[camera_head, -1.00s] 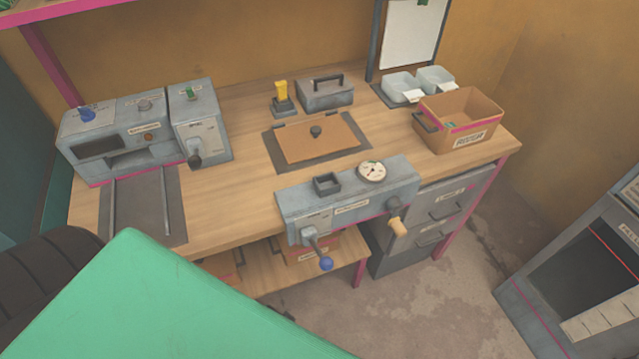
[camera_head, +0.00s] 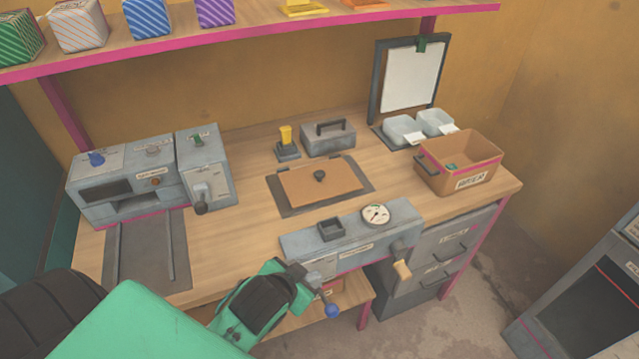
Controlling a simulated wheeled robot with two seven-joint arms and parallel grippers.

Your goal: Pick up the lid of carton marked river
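An open tan carton (camera_head: 486,166) stands at the right end of the bench, with a white label (camera_head: 471,181) on its front that I cannot read for sure. Its top is open and no lid lies on it. A tan board with a dark knob (camera_head: 320,187) lies flat in a dark frame mid-bench; I cannot tell whether it is a carton lid. My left arm (camera_head: 262,302), green with a black section, reaches in at the bottom, in front of the grey console; its fingers cannot be made out. My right gripper is out of view.
Several striped boxes (camera_head: 149,17) stand on a pink-edged shelf (camera_head: 250,33) above. The bench carries a grey machine (camera_head: 125,188) at left, a grey handled box (camera_head: 328,138), pale bins (camera_head: 403,131) and a front console (camera_head: 345,240). Bare wood shows left of the board.

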